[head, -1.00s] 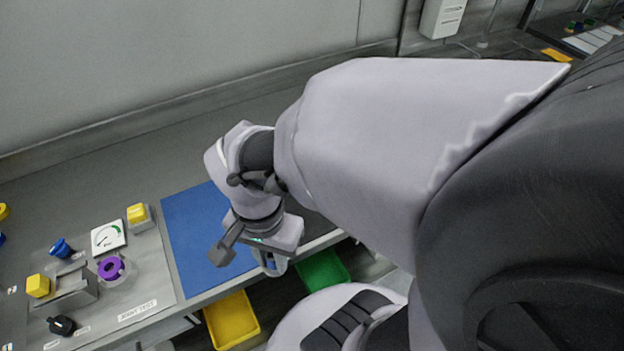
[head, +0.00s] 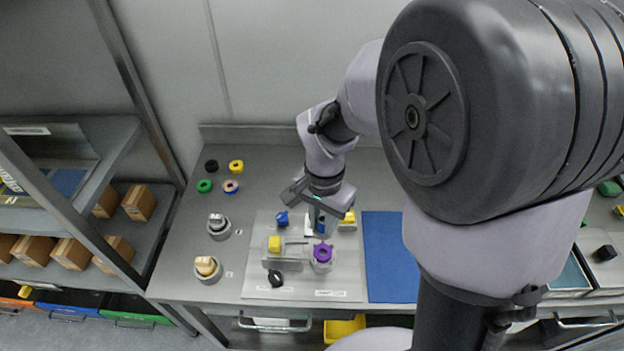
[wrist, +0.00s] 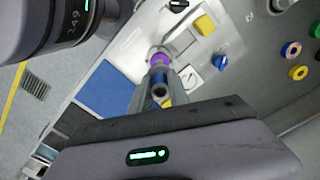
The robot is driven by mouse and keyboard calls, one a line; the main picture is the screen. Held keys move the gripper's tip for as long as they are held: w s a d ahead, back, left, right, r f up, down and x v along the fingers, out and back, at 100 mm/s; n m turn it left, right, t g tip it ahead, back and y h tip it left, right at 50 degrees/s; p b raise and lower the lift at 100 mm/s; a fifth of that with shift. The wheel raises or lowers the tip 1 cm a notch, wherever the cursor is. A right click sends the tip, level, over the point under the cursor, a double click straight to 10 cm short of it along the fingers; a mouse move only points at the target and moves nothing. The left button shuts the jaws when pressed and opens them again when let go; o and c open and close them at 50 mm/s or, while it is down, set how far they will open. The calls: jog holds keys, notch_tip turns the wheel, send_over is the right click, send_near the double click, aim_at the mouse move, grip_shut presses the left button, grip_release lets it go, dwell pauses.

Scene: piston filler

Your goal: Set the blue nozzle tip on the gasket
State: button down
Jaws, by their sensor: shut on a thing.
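My gripper (head: 319,222) is shut on the blue nozzle tip (wrist: 158,90), which shows between the fingers in the wrist view. In the head view the fingers point down and largely hide the nozzle tip. The purple ring-shaped gasket (head: 322,252) sits on a pale round fixture on the grey plate, just below the fingers in the picture. In the wrist view the gasket (wrist: 160,60) shows just beyond the fingertips. I cannot tell how large the gap between nozzle tip and gasket is.
The plate also bears a blue knob (head: 283,218), a yellow block (head: 274,243), a black knob (head: 276,279) and a yellow button (head: 348,217). A blue mat (head: 390,262) lies to the right. Coloured rings and two round stands are at left.

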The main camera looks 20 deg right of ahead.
jog(key=shift+s+d+f+b, duration=0.1)
jog(key=shift+d+f+b, duration=0.05)
jog(key=shift+f+b, duration=0.3)
jog(key=shift+s+d+f+b, duration=0.15)
jog(key=shift+f+b, duration=0.15)
jog(key=shift+f, duration=0.15)
notch_tip(320, 180, down, 7)
jog(key=b, duration=0.6)
jog(key=shift+w+f, duration=0.15)
jog(key=shift+f, duration=0.15)
dwell(0.4)
jog(key=c, duration=1.2)
grip_release()
jog(key=shift+o, duration=0.2)
jog(key=o, duration=0.4)
